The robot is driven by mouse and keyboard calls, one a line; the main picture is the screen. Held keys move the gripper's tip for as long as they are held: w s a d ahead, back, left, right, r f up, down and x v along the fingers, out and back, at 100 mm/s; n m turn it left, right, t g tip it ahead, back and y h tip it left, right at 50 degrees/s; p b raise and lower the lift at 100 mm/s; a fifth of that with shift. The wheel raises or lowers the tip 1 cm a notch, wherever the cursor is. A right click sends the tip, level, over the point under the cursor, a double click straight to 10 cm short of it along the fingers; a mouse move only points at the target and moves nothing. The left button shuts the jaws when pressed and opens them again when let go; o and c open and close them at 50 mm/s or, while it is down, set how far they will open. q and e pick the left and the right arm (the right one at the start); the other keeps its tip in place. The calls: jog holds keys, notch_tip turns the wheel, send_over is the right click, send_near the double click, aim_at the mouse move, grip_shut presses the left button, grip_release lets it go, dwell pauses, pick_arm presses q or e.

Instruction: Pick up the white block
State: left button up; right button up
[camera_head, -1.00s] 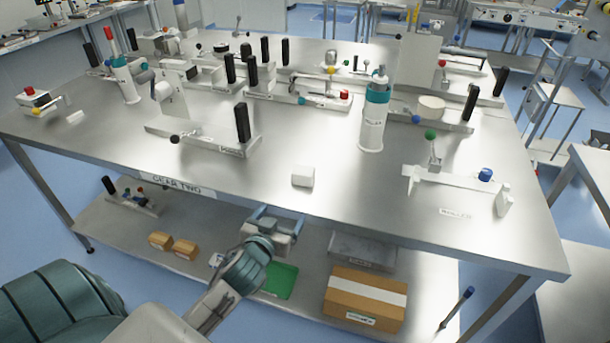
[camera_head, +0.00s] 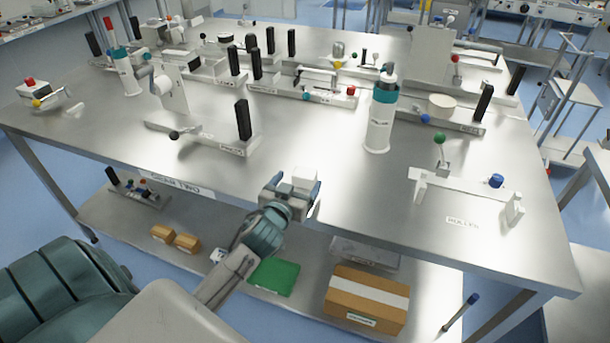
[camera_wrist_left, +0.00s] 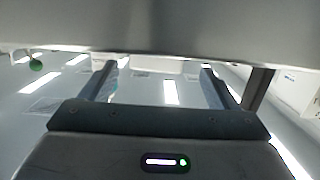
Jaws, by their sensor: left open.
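The white block (camera_head: 304,177) sits at the front edge of the metal table (camera_head: 345,190), in the middle of the head view. My left gripper (camera_head: 295,183) is open at the table's front edge, with its fingers to either side of the block. The gripper partly hides the block's lower part, and I cannot tell whether the fingers touch it. In the left wrist view the two fingers (camera_wrist_left: 157,85) stand apart; a pale shape lies beyond them, too unclear to name. My right gripper is not in view.
A white and teal bottle (camera_head: 380,120) stands behind and right of the block. A bracket with a green ball (camera_head: 439,139) is at the right. A fixture with a black handle (camera_head: 243,120) is at the left. A shelf below holds a cardboard box (camera_head: 365,298) and a green sheet (camera_head: 275,277).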

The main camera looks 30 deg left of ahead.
aim_at(302, 181)
pick_arm(q)
jog(key=x, duration=0.1)
jog(key=p+x, duration=0.1)
jog(key=x, duration=0.2)
jog(key=shift+d+f+p, duration=0.2)
jog(key=shift+f+p, duration=0.15)
jog(key=shift+w+a+f, duration=0.1)
jog(key=shift+w+f, duration=0.15)
jog(key=shift+w, duration=0.25)
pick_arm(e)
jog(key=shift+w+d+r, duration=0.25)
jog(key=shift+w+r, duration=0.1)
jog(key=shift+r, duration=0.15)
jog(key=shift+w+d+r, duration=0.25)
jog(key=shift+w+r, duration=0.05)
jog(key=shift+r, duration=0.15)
pick_arm(q)
jog(key=shift+s, duration=0.1)
jog(key=shift+c, duration=1.4)
jog(key=c, duration=0.9)
jog(key=shift+o, duration=0.2)
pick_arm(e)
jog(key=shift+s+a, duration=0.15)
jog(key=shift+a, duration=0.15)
pick_arm(q)
jog(key=shift+r, duration=0.1)
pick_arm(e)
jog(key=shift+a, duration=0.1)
